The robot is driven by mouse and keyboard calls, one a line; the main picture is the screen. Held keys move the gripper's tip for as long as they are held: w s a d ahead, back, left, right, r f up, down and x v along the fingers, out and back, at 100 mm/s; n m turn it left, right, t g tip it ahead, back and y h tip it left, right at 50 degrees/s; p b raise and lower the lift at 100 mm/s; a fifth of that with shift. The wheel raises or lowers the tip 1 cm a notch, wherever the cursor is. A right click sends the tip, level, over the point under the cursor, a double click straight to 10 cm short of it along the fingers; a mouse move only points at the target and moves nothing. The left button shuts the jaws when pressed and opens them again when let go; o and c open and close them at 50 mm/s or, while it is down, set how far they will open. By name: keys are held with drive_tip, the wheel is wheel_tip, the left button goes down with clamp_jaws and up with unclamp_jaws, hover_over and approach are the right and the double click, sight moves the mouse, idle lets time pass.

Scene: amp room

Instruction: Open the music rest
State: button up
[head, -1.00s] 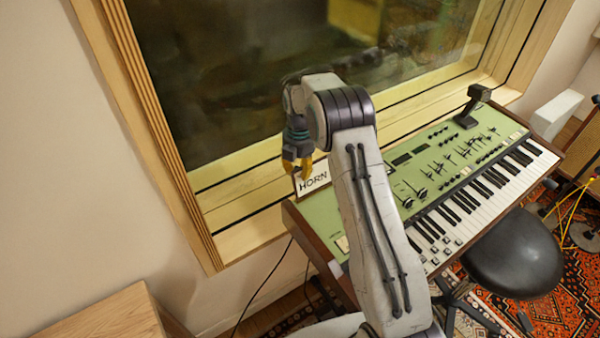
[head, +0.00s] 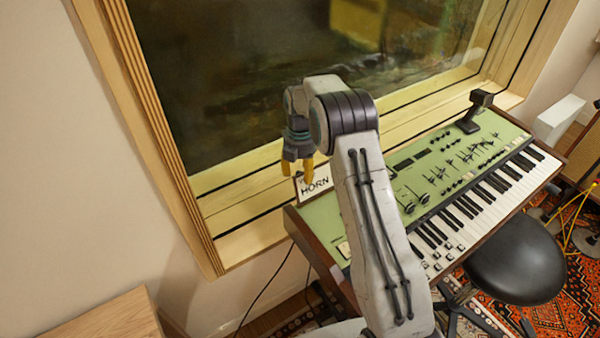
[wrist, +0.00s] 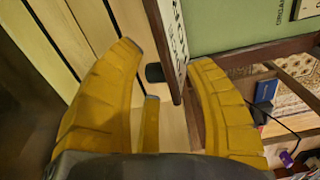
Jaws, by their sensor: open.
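A white upright panel lettered HORN (head: 315,184) stands at the back left edge of the green keyboard (head: 325,222). It seems to be the music rest, though my arm hides the part of the keyboard to its right. In the wrist view the panel (wrist: 176,40) is seen nearly edge-on, with a brown edge and a small dark knob (wrist: 154,73) on its left side. My gripper (head: 297,170) points down just left of the panel in the head view. In the wrist view my gripper (wrist: 168,58) is open, its yellow fingers on either side of the panel's near end. Contact cannot be told.
The wooden window frame and sill (head: 245,238) lie close behind the keyboard. A dark stool (head: 515,260) stands in front of the keys. A black device (head: 475,110) sits at the keyboard's far back corner. A wooden top (head: 100,318) fills the lower left.

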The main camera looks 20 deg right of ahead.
wheel_tip(320, 180, up, 11)
idle(0.5)
idle(0.5)
